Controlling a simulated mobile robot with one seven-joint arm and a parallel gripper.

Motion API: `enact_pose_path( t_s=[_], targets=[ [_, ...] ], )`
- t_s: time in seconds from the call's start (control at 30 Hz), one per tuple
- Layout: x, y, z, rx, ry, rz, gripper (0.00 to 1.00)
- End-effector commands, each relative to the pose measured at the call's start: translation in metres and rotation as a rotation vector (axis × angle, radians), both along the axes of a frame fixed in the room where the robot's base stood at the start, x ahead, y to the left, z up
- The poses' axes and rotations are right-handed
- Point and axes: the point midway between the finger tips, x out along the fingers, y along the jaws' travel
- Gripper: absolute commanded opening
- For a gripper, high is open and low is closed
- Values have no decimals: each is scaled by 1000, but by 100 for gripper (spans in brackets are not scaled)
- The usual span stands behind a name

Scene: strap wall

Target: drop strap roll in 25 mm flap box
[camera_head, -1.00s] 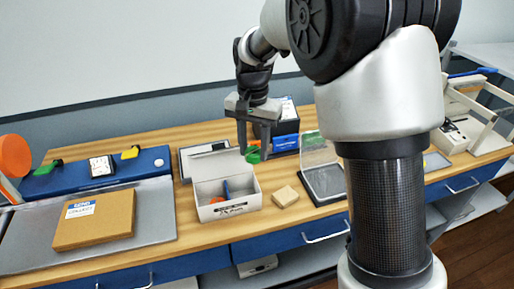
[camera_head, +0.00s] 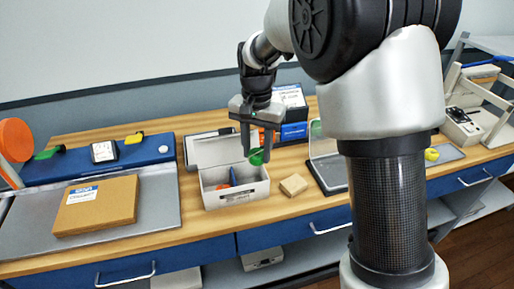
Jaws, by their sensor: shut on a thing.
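A white flap box (camera_head: 238,194) stands on the wooden bench with its lid raised at the back. Its front label is too small to read. Something blue and something orange show inside it. My gripper (camera_head: 257,149) points down and is shut on a green strap roll (camera_head: 257,158). The roll shows at the fingertips, over the right part of the box in the picture. I cannot tell its exact height above the box or whether it is within the rim.
A small tan block (camera_head: 293,184) lies right of the box, beside a dark tray with a clear raised lid (camera_head: 328,142). A cardboard package (camera_head: 97,205) lies on a grey plate at left. Blue boxes (camera_head: 294,130) stand behind the gripper.

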Motion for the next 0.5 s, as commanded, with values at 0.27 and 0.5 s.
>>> enact_pose_path(
  t_s=[0.27, 0.5],
  targets=[
    [0, 0, 1, 0, 0, 0, 51],
    [0, 0, 1, 0, 0, 0, 58]
  ],
)
